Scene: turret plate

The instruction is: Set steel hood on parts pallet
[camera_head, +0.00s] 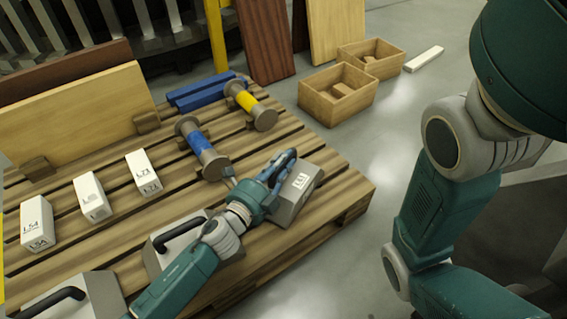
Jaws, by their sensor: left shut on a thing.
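The parts pallet (346,188) is a slatted wooden platform across the left and middle. A grey steel hood (297,196) with a white label is near its front right corner. My left gripper (279,168) is shut at the top of this hood, hiding its handle. The hood looks upright, on or just above the slats; I cannot tell whether it touches. Two more grey hoods with black handles, one in the middle (160,262) and one at lower left (100,295), sit along the pallet's front side, partly hidden by my left arm. My right gripper is out of view.
White labelled blocks (38,222), blue-banded (201,148) and yellow-banded (250,105) spools and blue bars (205,90) are on the pallet. Boards (75,115) stand at its back left. Wooden boxes (338,94) and a white bar (424,59) are on the floor beyond. My right arm fills the right side.

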